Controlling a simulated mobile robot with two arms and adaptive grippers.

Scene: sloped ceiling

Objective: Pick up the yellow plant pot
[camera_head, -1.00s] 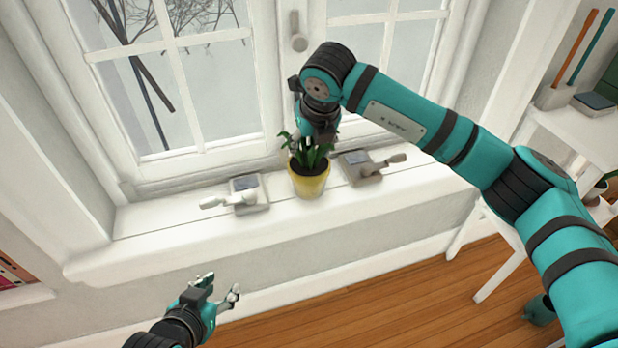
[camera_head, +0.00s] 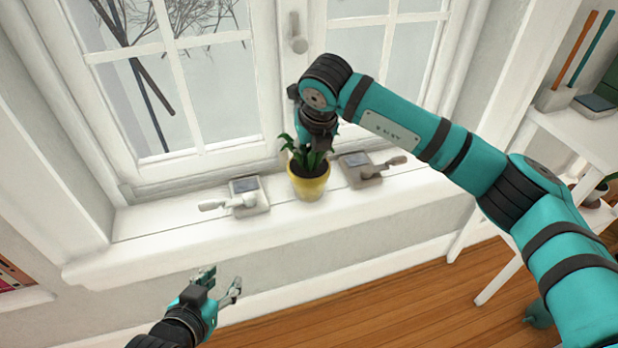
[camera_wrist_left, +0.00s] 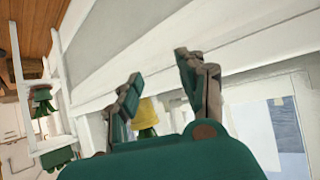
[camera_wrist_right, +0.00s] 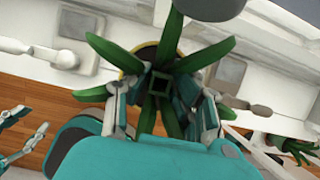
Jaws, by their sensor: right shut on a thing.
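The yellow plant pot (camera_head: 309,187) stands upright on the white window sill (camera_head: 220,228), with green leaves rising from it. My right gripper (camera_head: 313,150) reaches down from above and is shut on the plant in the pot. In the right wrist view its fingers (camera_wrist_right: 161,90) sit among the green leaves (camera_wrist_right: 110,50), which hide most of the pot. My left gripper (camera_head: 220,285) is open and empty, in front of and below the sill. In the left wrist view the yellow pot (camera_wrist_left: 146,113) shows beyond its fingers.
The window (camera_head: 200,75) stands just behind. A white shelf (camera_head: 575,130) is at the right.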

